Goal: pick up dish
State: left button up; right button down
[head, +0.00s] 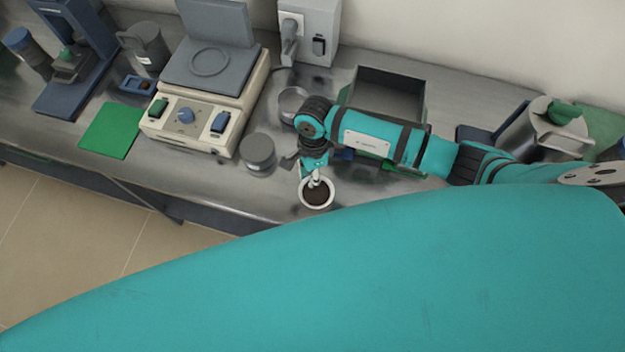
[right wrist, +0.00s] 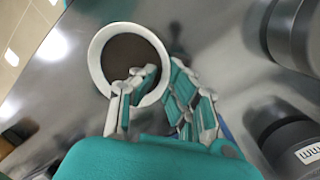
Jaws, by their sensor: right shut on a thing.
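The dish is a small white round bowl (head: 317,207) with dark brown contents, by the bench's front edge in the head view. It also shows in the right wrist view (right wrist: 94,58). My right gripper (head: 315,179) comes down on the dish's far side. In the right wrist view the gripper (right wrist: 163,74) has one finger inside the dish and the other outside, shut on its rim. I cannot tell whether the dish touches the bench or is slightly above it. My left gripper is not in view.
A grey round container (head: 258,150) stands just left of the dish. Behind are a small metal dish (head: 290,101) and an open dark box (head: 410,85). A cream hotplate unit (head: 185,128) and green mat (head: 110,131) are left. A metal pot (head: 535,130) stands right.

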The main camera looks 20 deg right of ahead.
jog(key=shift+w+r+b, duration=0.1)
jog(key=shift+r+b, duration=0.25)
jog(key=shift+r, duration=0.2)
jog(key=shift+s+r+b, duration=0.2)
jog(key=shift+r+b, duration=0.1)
jog(key=shift+r, duration=0.2)
jog(key=shift+s+r+b, duration=0.15)
jog(key=shift+r+b, duration=0.15)
jog(key=shift+r, duration=0.15)
jog(key=s+a+r+b, duration=0.1)
jog(key=s+b, duration=0.3)
jog(key=s, duration=1.1)
jog(key=shift+s+r, duration=0.2)
jog(key=shift+r, duration=0.2)
